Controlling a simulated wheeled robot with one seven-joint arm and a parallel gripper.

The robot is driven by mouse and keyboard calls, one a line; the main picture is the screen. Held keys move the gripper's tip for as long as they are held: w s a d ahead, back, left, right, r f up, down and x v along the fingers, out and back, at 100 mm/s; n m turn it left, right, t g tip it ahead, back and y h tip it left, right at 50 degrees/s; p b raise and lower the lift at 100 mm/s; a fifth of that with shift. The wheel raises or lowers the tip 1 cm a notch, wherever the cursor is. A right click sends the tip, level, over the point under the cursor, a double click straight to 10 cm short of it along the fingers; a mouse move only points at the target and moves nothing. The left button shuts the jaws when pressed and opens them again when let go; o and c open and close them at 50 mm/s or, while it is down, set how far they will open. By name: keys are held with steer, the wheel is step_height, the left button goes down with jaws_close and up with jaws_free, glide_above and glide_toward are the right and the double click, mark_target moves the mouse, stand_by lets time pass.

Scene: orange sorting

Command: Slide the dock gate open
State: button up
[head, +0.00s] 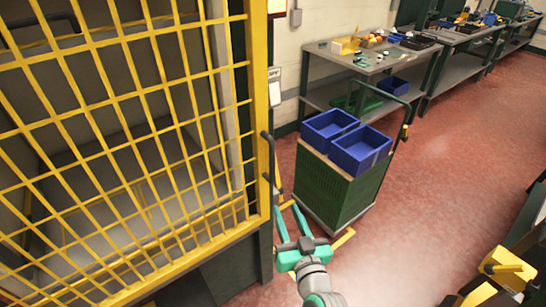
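The dock gate (262,100) is a yellow lattice panel filling the left side of the head view, and it stands across a grey bay. A dark vertical handle (268,158) is fixed on its right-hand post. My gripper (287,209), with teal fingers, is just below and to the right of the handle in the picture. Its two fingers are spread apart with nothing visible between them. The fingertips appear apart from the handle, though the exact depth gap is hard to judge.
A green cart (338,194) carrying two blue bins (361,152) stands close to the right of the gate. A grey workbench (385,64) with assorted items stands behind it. A yellow object (507,268) is at the lower right. Red floor (440,190) is open right of the cart.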

mark_target(273, 158)
steer(key=w+r+n+y, duration=0.3)
steer(key=r+n, duration=0.1)
steer(key=r, duration=0.6)
steer(key=x, duration=0.9)
steer(key=shift+f, duration=0.1)
steer(key=shift+w+a, duration=0.1)
steer(key=shift+w, duration=0.5)
steer(key=shift+w+a, duration=0.15)
steer(key=shift+a, duration=0.2)
steer(key=shift+d, duration=0.1)
jaws_close()
